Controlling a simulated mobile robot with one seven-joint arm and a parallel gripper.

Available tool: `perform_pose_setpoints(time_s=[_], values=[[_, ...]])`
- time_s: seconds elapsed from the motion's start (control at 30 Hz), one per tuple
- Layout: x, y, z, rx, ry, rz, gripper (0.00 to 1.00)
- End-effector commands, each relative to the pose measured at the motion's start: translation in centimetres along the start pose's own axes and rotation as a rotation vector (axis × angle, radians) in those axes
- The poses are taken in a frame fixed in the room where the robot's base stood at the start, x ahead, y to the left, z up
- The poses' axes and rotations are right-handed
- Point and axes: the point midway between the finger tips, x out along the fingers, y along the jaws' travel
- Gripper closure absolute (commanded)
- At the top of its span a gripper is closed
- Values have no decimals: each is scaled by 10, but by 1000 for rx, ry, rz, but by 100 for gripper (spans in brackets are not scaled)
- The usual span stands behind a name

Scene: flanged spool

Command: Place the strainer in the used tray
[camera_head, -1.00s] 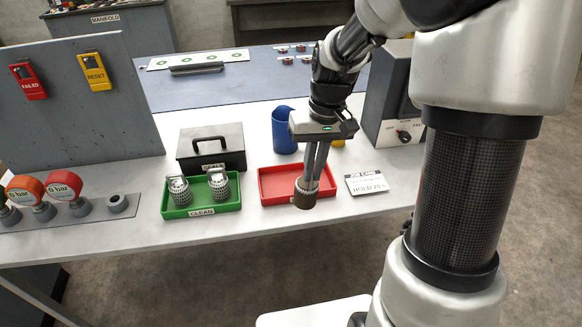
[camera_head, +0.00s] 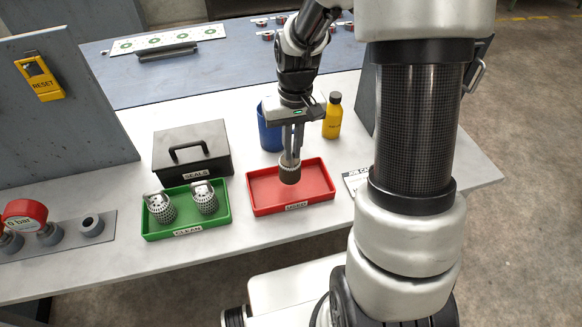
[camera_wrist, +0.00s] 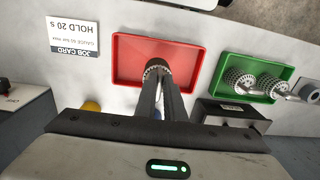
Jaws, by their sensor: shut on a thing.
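My gripper (camera_head: 290,157) is shut on a brownish, ribbed strainer (camera_head: 289,174) and holds it upright, pointing down. The strainer is over the red tray labelled USED (camera_head: 262,206), near its middle. Whether it touches the tray floor I cannot tell. In the wrist view the strainer (camera_wrist: 155,66) shows at the fingertips against the red tray (camera_wrist: 125,62), partly hidden by my fingers. Nothing else shows in the red tray.
A green tray labelled CLEAN (camera_head: 188,232) holds two grey mesh strainers (camera_head: 161,208) to the left. Behind stand a black SEALS box (camera_head: 190,155), a blue cup (camera_head: 268,130) and a yellow bottle (camera_head: 333,118). A job card (camera_head: 355,181) lies right of the red tray.

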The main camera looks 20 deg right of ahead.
Motion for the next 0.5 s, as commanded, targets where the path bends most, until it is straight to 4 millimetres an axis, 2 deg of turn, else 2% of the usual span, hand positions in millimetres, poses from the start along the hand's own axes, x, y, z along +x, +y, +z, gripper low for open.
perform_pose_setpoints(time_s=[0.03, 0.27, 0.4, 0.5], values=[[8, 0, 1, -1, -3, -1, 100], [27, 1, 0, -1, 0, 0, 100], [47, 1, 0, -2, -3, -1, 100], [56, 1, 0, -2, 0, -1, 100]])
